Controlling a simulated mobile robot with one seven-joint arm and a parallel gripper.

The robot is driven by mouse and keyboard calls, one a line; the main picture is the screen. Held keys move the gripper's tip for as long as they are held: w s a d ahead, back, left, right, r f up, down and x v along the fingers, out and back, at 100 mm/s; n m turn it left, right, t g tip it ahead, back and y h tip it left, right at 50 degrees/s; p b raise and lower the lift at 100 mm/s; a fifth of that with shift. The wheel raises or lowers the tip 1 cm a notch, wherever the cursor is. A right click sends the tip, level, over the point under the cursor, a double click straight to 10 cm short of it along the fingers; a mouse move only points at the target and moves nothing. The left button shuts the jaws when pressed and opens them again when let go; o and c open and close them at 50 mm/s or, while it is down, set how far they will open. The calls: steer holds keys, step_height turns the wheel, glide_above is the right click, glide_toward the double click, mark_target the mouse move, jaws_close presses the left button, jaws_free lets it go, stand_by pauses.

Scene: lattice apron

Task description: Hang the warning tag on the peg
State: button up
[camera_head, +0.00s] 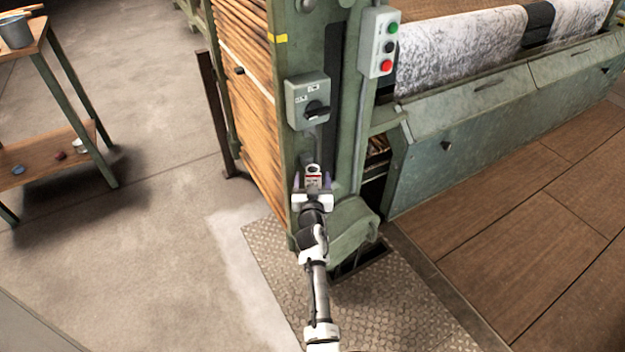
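Whether the fingers press on the tag is too small to tell. No peg can be made out clearly near the tag; the tag and gripper cover that part of the post. I cannot tell whether the tag touches the post.
The switch box (308,102) with a black rotary knob stands out from the post above my gripper. A button box (379,42) with green, black and red buttons is to its upper right. A green trough (490,115) runs right.

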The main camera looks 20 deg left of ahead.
steer(key=p+v, duration=0.2)
steer(key=v, duration=1.1)
steer(key=shift+s, duration=0.4)
steer(key=shift+d, duration=0.15)
